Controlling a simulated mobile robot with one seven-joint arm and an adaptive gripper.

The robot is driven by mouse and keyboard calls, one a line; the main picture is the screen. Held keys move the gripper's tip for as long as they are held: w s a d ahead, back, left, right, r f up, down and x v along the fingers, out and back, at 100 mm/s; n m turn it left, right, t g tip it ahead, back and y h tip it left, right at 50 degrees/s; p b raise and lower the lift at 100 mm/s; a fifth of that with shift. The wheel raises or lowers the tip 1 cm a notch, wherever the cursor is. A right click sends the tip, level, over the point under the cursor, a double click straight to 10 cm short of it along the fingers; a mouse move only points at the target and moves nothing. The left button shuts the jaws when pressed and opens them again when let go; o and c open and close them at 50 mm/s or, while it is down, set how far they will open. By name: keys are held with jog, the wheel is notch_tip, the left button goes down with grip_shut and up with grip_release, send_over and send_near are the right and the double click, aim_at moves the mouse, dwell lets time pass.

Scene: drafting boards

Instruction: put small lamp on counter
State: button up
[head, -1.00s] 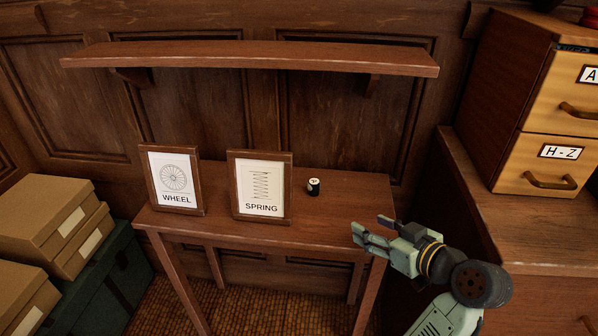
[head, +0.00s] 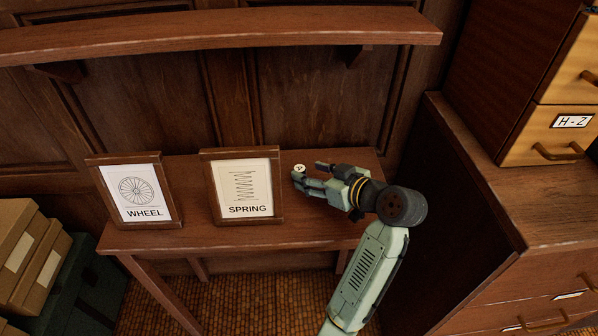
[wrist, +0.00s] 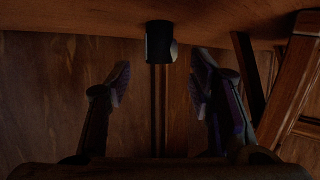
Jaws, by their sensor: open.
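A small dark cylinder with a white marked top (head: 299,168) stands on the narrow wooden table (head: 180,238), right of the spring picture. I cannot tell whether it is the small lamp; no other lamp shows. In the wrist view the cylinder (wrist: 159,42) is centred just beyond the fingertips. My gripper (head: 309,172) is open and low over the table, its fingers pointing left toward the cylinder. In the wrist view the gap between the fingers (wrist: 161,78) is empty. In the head view one finger hides the cylinder's lower part.
Framed WHEEL (head: 136,190) and SPRING (head: 242,190) pictures stand on the table left of the cylinder. A wall shelf (head: 220,30) hangs above. A wooden cabinet top (head: 510,190) at right bears a yellow drawer unit (head: 550,120). Boxes (head: 30,255) are stacked at left.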

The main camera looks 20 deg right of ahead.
aim_at(303, 171)
jog(key=p+x, duration=0.1)
jog(key=x, duration=0.4)
jog(key=shift+w+p, duration=0.15)
jog(key=shift+p, duration=0.25)
grip_shut()
